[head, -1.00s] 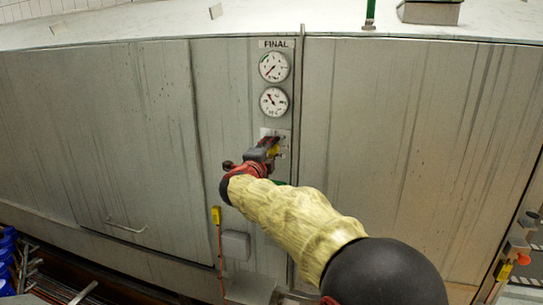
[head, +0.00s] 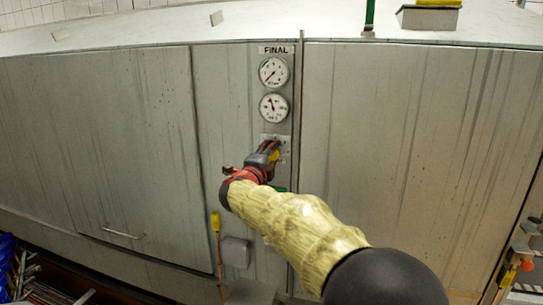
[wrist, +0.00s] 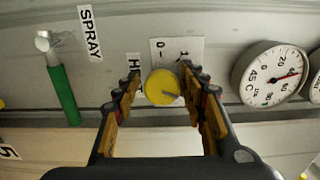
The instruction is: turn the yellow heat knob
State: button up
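The yellow heat knob (wrist: 160,87) is a round disc with a dark pointer line running to the right and slightly down. It sits on a white scale plate (wrist: 176,48) on the wall, by a label partly hidden behind a finger. My gripper (wrist: 162,80) is open around the knob, one finger on each side. A narrow gap shows at the left finger; whether the right finger touches is unclear. In the head view my gripper (head: 269,152) is at the panel below the gauges and hides most of the knob.
A temperature gauge (wrist: 271,75) is right of the knob in the wrist view; the head view shows it as the lower gauge (head: 273,107), below another gauge (head: 273,71). A green-handled lever (wrist: 62,90) is left of the knob, near a SPRAY label (wrist: 90,33).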

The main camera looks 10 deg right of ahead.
jog(key=shift+o, duration=0.6)
jog(key=shift+s, duration=0.1)
jog(key=shift+s+a+r, duration=0.1)
jog(key=shift+s+a, duration=0.15)
jog(key=shift+s, duration=0.05)
jog(key=v, duration=1.1)
